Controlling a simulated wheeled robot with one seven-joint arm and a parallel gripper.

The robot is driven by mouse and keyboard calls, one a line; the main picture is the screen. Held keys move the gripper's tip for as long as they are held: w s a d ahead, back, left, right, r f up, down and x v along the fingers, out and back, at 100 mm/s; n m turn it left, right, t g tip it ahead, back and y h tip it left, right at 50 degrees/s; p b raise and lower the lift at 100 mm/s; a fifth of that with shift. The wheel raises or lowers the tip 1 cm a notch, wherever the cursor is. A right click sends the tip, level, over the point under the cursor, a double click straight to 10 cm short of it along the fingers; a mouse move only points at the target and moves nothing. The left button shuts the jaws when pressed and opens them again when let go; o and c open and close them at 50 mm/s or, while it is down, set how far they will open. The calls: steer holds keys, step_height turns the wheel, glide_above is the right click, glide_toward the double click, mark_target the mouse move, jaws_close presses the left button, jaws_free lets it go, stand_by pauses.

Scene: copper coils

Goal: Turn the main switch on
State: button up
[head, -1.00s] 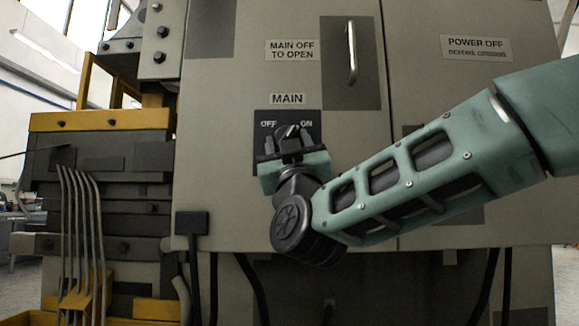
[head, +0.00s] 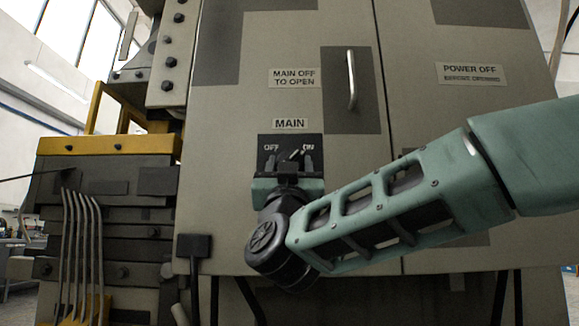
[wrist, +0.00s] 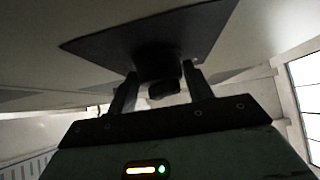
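The main switch (head: 296,155) is a dark rotary knob on a black plate (head: 262,140) under the MAIN label (head: 290,123). Its pointer appears tilted up and right, toward ON. My gripper (head: 290,165) is in front of the plate, its fingers either side of the knob's lower part. In the wrist view, the knob (wrist: 163,86) shows dark between the two spread fingers of my gripper (wrist: 160,92), with gaps on both sides. The gripper is open; I cannot tell whether it touches the knob. The knob's lower part is hidden in the head view.
The grey cabinet (head: 225,110) has a vertical door handle (head: 351,80) above right of the switch. A small dark box (head: 194,246) with a cable sits lower left. Bent copper-like tubes (head: 82,240) and a yellow-topped machine (head: 105,145) stand left.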

steer(key=shift+o, duration=1.4)
steer(key=shift+w+f, duration=0.1)
steer(key=shift+w, duration=0.1)
steer(key=shift+s, duration=0.1)
steer(key=shift+s+f, duration=0.1)
steer(key=shift+s, duration=0.05)
steer(key=v, duration=1.7)
